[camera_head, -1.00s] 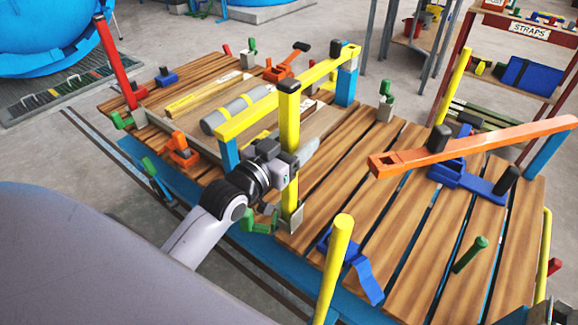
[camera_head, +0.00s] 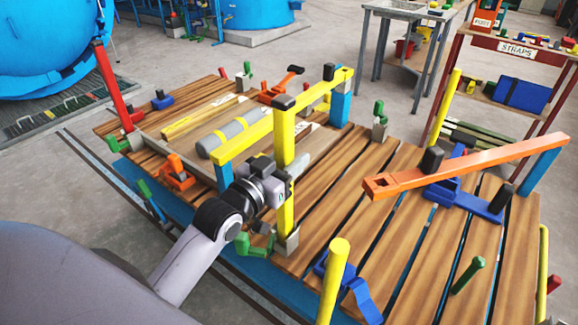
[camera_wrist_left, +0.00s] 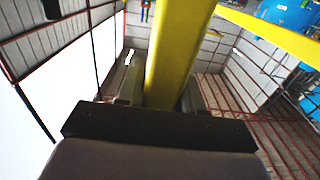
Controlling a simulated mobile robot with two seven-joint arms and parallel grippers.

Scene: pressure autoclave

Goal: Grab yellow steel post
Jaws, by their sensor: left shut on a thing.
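The yellow steel post (camera_head: 284,138) stands upright in a grey socket at the near edge of the wooden slatted platform and has a black cap on top. My left gripper (camera_head: 282,183) is shut on the post around its middle. In the left wrist view the yellow post (camera_wrist_left: 178,50) runs up between the two fingers of my left gripper (camera_wrist_left: 160,95). My right gripper is not in view.
A yellow beam (camera_head: 255,132) with blue supports is right behind the post. A grey cylinder (camera_head: 222,137) lies behind it. A second yellow post (camera_head: 335,280) stands nearer, and an orange bar (camera_head: 460,168) extends at the right. The slats (camera_head: 385,195) between are mostly clear.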

